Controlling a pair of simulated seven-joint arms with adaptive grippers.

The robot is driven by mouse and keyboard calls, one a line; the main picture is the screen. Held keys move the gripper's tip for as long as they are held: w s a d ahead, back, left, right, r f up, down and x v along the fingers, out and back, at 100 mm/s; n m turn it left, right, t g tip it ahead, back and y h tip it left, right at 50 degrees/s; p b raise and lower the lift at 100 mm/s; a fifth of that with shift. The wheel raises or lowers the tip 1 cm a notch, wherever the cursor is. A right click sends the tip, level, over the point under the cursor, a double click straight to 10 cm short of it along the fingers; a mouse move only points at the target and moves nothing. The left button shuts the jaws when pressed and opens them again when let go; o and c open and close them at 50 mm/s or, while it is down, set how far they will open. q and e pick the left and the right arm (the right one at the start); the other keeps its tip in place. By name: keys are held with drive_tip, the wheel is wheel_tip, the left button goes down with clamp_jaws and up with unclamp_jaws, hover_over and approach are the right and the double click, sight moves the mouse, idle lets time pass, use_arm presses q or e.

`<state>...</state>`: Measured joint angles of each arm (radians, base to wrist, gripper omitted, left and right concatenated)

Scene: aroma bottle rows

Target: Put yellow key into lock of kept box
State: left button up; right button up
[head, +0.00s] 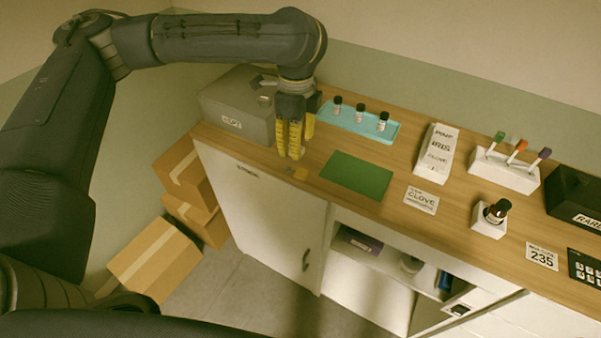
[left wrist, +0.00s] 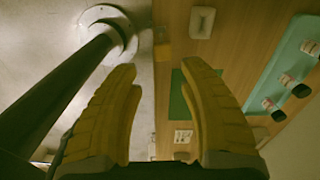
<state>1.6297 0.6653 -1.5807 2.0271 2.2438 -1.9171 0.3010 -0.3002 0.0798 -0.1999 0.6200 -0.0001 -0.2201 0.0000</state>
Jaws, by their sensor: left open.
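The grey box (head: 232,105) labelled KEPT stands at the counter's left end, with small parts on its top that are too small to make out as a lock. My left gripper (head: 292,152) points down beside the box's right side, yellow fingers apart. In the left wrist view the open fingers (left wrist: 160,80) have nothing between them. A small flat yellow piece (head: 300,174) lies near the counter's front edge, just below the gripper in the picture; I cannot tell if it is the key. It shows as a yellowish patch in the wrist view (left wrist: 163,50). My right gripper is not in view.
A teal tray (head: 347,128) with three small bottles lies behind the green mat (head: 347,181). A white carton (head: 435,150), a marker stand (head: 500,174) and a brown bottle (head: 496,211) stand further right. Cardboard boxes (head: 153,260) are on the floor at left.

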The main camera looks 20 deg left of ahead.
sight(298, 171)
use_arm(q)
drive_tip(key=shift+w+f, duration=0.2)
drive_tip(key=shift+f, duration=4.8)
drive_tip(key=shift+o, duration=0.2)
drive_tip(key=c, duration=0.9)
